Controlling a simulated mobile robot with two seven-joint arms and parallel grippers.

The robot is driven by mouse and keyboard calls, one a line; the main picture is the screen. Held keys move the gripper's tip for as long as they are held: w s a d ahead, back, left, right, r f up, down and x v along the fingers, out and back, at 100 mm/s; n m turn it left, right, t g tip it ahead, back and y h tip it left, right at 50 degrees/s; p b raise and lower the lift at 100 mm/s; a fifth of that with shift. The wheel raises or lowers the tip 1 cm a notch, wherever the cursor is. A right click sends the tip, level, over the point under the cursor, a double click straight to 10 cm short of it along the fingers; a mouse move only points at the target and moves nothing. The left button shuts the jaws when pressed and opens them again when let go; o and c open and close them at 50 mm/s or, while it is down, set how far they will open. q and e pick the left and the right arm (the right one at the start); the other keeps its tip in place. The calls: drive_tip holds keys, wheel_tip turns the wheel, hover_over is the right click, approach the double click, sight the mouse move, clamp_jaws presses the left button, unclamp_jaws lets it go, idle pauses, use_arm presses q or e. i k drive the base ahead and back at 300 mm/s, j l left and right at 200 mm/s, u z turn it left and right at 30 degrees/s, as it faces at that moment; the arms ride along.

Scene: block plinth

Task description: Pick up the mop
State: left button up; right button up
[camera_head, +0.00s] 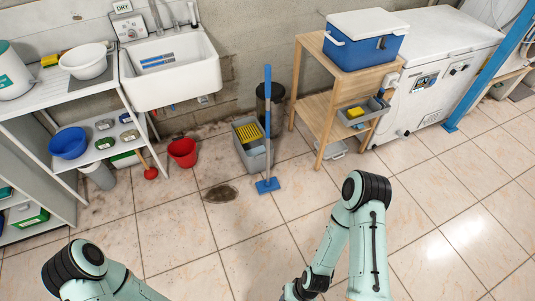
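The mop (267,125) has a blue handle and a flat blue head. It stands nearly upright, its head (267,186) on the tiled floor and its handle in front of a grey bucket (247,153) with a yellow wringer. I cannot tell whether the handle touches the bucket. My two arms show at the bottom of the head view, well short of the mop.
A red bucket (183,152) and a plunger (150,172) stand left of the mop, below the sink (172,72). A dark stain (220,194) marks the floor. A wooden cart (312,104) with a blue cooler (366,50) stands right. Floor in front is clear.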

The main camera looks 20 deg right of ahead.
sight(269, 185)
drive_tip(key=i+z, duration=0.3)
drive_tip(key=i, duration=0.25)
drive_tip(key=i+j+z, duration=0.15)
drive_tip(key=i+z, duration=0.2)
drive_tip(key=i, duration=0.15)
drive_tip(key=i+j+z, duration=0.3)
drive_tip(key=i, duration=0.2)
